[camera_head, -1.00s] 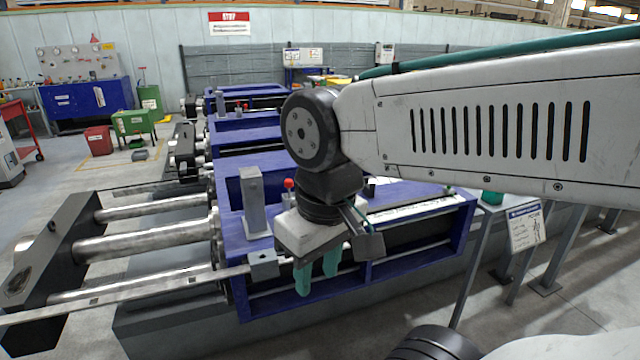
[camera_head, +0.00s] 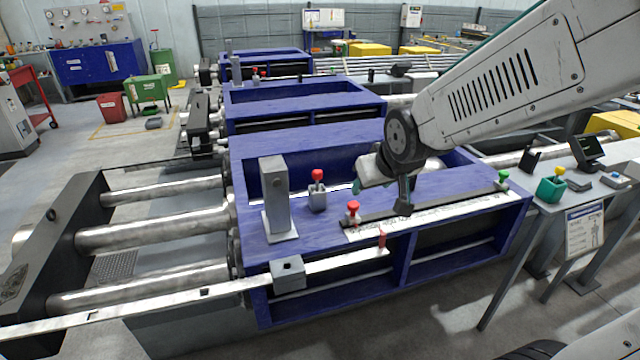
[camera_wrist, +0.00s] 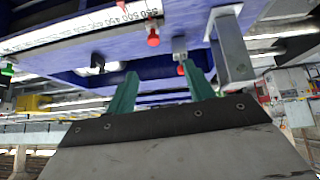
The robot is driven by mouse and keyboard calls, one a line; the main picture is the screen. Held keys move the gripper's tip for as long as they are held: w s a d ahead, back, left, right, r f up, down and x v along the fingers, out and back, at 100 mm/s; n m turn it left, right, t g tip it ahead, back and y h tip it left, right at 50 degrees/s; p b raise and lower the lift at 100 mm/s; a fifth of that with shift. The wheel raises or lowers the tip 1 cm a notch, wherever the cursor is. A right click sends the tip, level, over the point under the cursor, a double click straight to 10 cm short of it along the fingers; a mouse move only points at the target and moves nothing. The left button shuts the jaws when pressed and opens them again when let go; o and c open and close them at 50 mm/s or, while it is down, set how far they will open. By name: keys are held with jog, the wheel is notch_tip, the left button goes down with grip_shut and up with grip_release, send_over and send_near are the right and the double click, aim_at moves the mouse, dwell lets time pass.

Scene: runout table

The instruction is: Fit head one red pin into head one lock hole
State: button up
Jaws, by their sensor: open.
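A red-knobbed pin (camera_head: 318,176) stands upright in a small grey holder (camera_head: 318,200) on the blue frame of the nearest head. A grey block (camera_head: 288,275) with a dark hole in its top sits around the long flat bar at the frame's front left. My gripper (camera_head: 357,187) is behind and right of the pin, partly hidden by my wrist. In the wrist view my green fingers (camera_wrist: 159,69) are spread apart with nothing held. There the scene is upside down, and the pin's red knob (camera_wrist: 181,71) shows near the right finger's tip, apparently beyond it.
A second red knob (camera_head: 352,208) stands on the scale strip (camera_head: 430,212), close to my wrist. A grey post (camera_head: 275,195) rises left of the pin holder. A green knob (camera_head: 503,178) is at the strip's right end.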

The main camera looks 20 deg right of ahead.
aim_at(320, 176)
jog(key=w+a+f+t+y, duration=0.1)
jog(key=w+f+t, duration=0.2)
jog(key=w, duration=0.5)
jog(key=w+a+f+n+t+y, duration=0.1)
jog(key=w+f+t, duration=0.3)
jog(key=w, duration=0.4)
jog(key=w+a+f+t+y, duration=0.1)
jog(key=w+a+f+t, duration=0.1)
jog(key=w, duration=0.6)
jog(key=shift+w+a+f+t, duration=0.15)
jog(key=shift+f+t, duration=0.2)
jog(key=shift+f, duration=0.25)
jog(key=shift+w+f+t, duration=0.15)
jog(key=shift+f+t, duration=0.2)
jog(key=shift+f, duration=0.25)
jog(key=c, duration=1.1)
